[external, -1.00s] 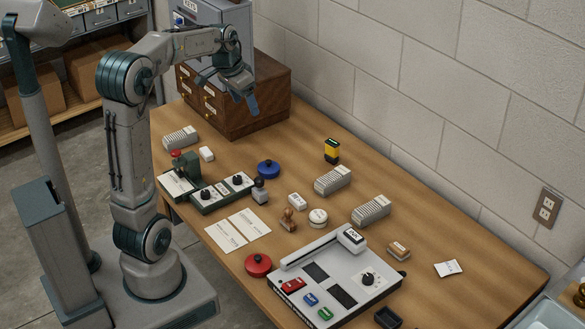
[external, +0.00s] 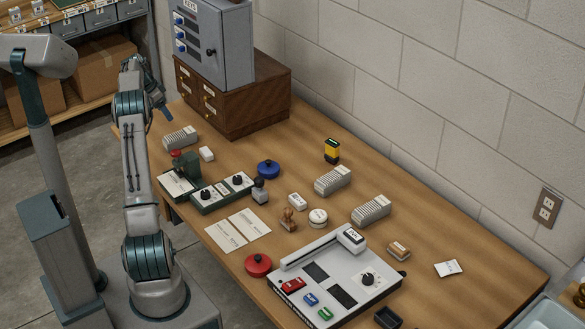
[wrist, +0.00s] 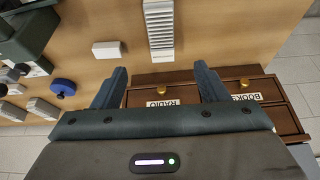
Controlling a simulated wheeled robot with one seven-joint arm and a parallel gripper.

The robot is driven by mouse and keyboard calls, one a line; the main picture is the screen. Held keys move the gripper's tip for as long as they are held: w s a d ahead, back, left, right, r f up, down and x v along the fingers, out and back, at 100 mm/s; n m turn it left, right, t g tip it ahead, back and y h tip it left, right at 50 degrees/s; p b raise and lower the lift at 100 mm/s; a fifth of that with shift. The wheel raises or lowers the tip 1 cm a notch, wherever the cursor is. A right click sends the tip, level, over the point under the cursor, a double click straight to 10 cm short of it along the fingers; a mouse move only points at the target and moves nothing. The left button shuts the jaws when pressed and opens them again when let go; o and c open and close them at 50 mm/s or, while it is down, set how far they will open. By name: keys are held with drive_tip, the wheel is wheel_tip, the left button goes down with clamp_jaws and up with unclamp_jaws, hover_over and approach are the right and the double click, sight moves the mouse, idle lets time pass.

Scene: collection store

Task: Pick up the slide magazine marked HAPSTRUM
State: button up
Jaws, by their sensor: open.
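Three pale grey ribbed slide magazines lie on the table: one at the far left (external: 180,138) near the wooden drawer cabinet, one in the middle (external: 332,180), one nearer the front (external: 371,210). I cannot read HAPSTRUM on any of them. My gripper (external: 161,104) is above the far left end of the table, near the far-left magazine. In the wrist view, its two fingers (wrist: 160,75) are apart with nothing held between them. A magazine (wrist: 159,25) lies beyond the fingertips, roughly in line with the gap; its label is too small to read.
The wooden drawer cabinet (external: 240,107) stands behind, bearing a grey metal box (external: 230,50); drawers read RADIO and BOOKS in the wrist view. A small white block (external: 207,153) and a green stamping device (external: 186,167) sit close to the far-left magazine. A blue round tin (external: 268,169) lies rightward.

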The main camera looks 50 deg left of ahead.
sight(179, 134)
drive_tip(key=p+x, duration=0.1)
drive_tip(key=x, duration=1.2)
drive_tip(key=shift+a+f+p, duration=0.15)
drive_tip(key=shift+f+p, duration=0.25)
drive_tip(key=shift+f+b, duration=0.3)
drive_tip(key=shift+b, duration=0.25)
drive_tip(key=c, duration=1.2)
